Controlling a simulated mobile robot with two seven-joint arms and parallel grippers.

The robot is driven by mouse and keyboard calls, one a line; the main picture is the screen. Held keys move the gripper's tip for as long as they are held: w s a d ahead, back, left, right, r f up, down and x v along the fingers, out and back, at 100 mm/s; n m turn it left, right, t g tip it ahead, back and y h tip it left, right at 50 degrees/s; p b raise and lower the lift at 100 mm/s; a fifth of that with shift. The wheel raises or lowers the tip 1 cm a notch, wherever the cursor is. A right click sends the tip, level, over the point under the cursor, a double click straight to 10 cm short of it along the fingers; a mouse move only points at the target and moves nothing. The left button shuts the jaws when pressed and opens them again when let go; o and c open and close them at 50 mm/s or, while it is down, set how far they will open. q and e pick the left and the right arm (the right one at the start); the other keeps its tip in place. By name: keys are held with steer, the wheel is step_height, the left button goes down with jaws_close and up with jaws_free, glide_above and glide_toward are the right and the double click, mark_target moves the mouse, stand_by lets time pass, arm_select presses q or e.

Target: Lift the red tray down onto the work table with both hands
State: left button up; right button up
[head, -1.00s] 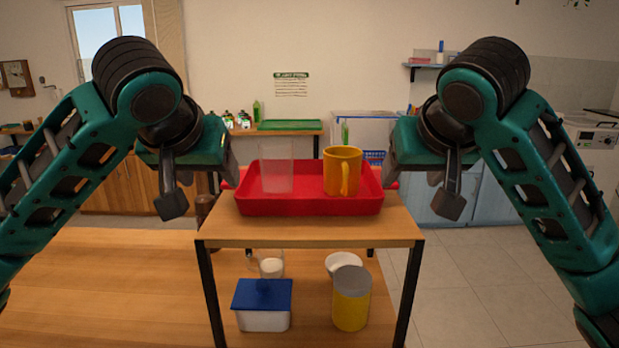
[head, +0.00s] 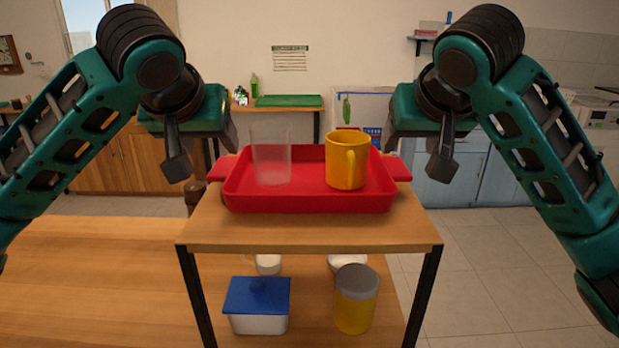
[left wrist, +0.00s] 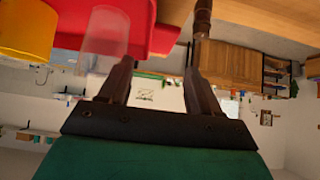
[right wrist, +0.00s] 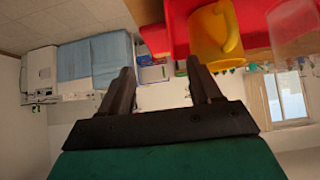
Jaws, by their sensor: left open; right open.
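The red tray (head: 308,200) lies flat on top of a small wooden stand (head: 310,233). It carries a clear glass (head: 271,156) on the left and a yellow mug (head: 346,162) on the right. The tray's left handle (head: 221,168) and right handle (head: 398,168) stick out at its sides. My left gripper (head: 227,142) is open and empty near the left handle; its fingers are mostly hidden behind its body. My right gripper (head: 396,143) is open and empty near the right handle. Both wrist views show spread fingers (left wrist: 160,72) (right wrist: 160,70) with nothing between them.
The wooden work table (head: 90,270) spreads at the left, its visible top mostly clear. A blue-lidded box (head: 257,305) and a yellow canister (head: 356,300) stand below the tray's level. A dark turned wooden object (head: 195,192) stands behind the stand's left side.

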mark_target(226, 165)
arm_select(q)
steer(key=x, duration=1)
steer(key=shift+w+f, duration=0.25)
arm_select(e)
steer(key=x, duration=1)
steer(key=shift+w+f, duration=0.25)
arm_select(q)
steer(key=c, duration=1)
arm_select(e)
steer(key=c, duration=1)
arm_select(q)
steer(key=shift+r, duration=0.15)
arm_select(e)
steer(key=shift+r, duration=0.1)
